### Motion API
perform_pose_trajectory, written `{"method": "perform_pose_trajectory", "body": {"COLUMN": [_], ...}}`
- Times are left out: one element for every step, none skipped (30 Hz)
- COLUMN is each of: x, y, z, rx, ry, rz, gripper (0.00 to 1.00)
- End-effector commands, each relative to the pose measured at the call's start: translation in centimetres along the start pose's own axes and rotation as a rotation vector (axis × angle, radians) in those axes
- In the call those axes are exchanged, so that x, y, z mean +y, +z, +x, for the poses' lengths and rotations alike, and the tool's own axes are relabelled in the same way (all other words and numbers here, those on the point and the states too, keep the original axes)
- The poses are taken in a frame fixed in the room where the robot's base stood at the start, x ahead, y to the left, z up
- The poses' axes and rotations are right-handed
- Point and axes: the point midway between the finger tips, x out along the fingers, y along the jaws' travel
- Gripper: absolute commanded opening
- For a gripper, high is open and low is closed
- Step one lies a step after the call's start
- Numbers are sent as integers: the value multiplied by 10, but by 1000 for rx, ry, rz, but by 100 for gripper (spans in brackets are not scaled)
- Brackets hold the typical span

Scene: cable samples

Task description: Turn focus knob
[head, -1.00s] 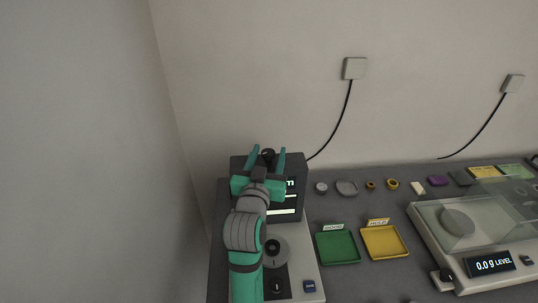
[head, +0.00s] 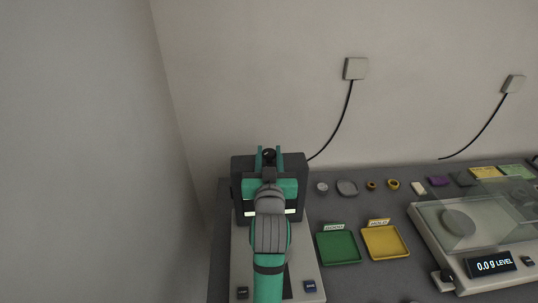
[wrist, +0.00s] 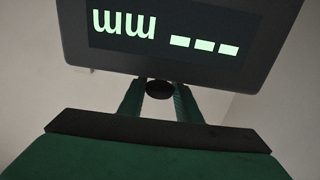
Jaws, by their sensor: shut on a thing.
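The focus knob (head: 269,154) is a small dark round knob at the top of a dark grey instrument head (head: 297,172). My gripper (head: 269,157) has one teal finger on each side of the knob and is shut on it. In the wrist view, the knob (wrist: 159,89) sits between the fingertips of my gripper (wrist: 160,98), beside the edge of the instrument's display (wrist: 180,30). My arm hides most of the display and the middle of the instrument's base (head: 243,262) in the head view.
A green tray (head: 338,248) and a yellow tray (head: 384,242) lie to the right. Several small samples line the back of the table. A balance (head: 470,230) reading 0.0 g stands at the far right. A cable (head: 340,125) runs up the wall behind.

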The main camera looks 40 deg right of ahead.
Motion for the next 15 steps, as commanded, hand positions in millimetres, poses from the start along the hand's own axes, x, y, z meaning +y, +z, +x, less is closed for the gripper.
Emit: {"method": "perform_pose_trajectory", "body": {"x": [2, 2, 1, 1, 2, 2, 2, 2, 2, 1, 1, 1, 1, 1, 0], "y": [2, 2, 2, 2, 2, 2, 2, 2, 2, 2, 2, 2, 2, 2, 2], "z": [1, 1, 1, 1, 1, 1, 1, 1, 1, 1, 1, 1, 1, 1, 0], "rx": [-3, -3, -3, -3, -3, -4, -4, -5, -5, -5, -5, -4, -4, -3, -3], "ry": [-20, -33, -53, -66, -80, -99, -113, -127, -145, -158, -170, -183, -192, -200, -209], "rz": [2, 1, 2, 1, 1, 1, 1, 1, 1, 1, 1, 0, 0, 1, 0], "gripper": [8, 8, 8, 8, 8, 8, 8, 8, 8, 8, 8, 8, 8, 8, 8]}}
